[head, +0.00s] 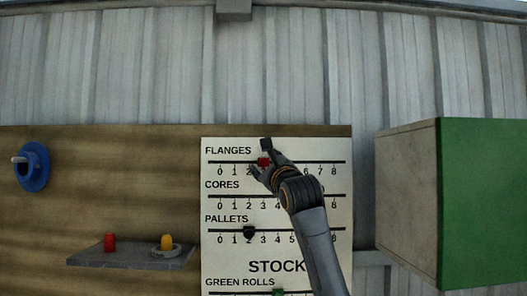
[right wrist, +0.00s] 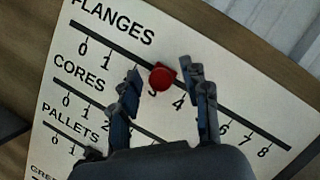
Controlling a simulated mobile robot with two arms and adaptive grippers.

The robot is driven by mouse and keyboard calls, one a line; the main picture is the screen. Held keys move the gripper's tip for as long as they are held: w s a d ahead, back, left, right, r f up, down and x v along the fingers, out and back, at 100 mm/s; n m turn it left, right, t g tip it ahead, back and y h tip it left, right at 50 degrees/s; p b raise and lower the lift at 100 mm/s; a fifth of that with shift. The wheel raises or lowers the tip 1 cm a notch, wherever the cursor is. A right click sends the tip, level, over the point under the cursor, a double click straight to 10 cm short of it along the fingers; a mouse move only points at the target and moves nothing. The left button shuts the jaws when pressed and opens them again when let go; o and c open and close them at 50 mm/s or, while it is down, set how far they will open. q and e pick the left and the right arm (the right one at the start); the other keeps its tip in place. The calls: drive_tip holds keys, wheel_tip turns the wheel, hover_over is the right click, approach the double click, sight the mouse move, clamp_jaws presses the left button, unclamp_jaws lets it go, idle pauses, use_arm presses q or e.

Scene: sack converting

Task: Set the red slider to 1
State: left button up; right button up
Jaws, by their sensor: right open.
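The red slider (head: 264,162) sits on the top rail, labelled FLANGES, of the white stock board (head: 225,270). In the right wrist view the red slider (right wrist: 162,76) is a round knob at about the 3 mark. My right gripper (head: 261,158) is open at the slider, and in the right wrist view its two fingers (right wrist: 161,69) stand on either side of the knob with gaps. I cannot tell whether either finger touches it. The 1 mark lies to the left along the rail. My left gripper is out of view.
Below, a black slider (head: 249,232) sits at 2 on PALLETS and a green slider (head: 278,292) on GREEN ROLLS. My arm hides part of CORES. A shelf (head: 130,258) with red and yellow pieces is left; a green-sided box (head: 482,200) is right.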

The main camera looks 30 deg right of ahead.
drive_tip(key=shift+w+d+r, duration=0.15)
drive_tip(key=shift+w, duration=0.45)
clamp_jaws()
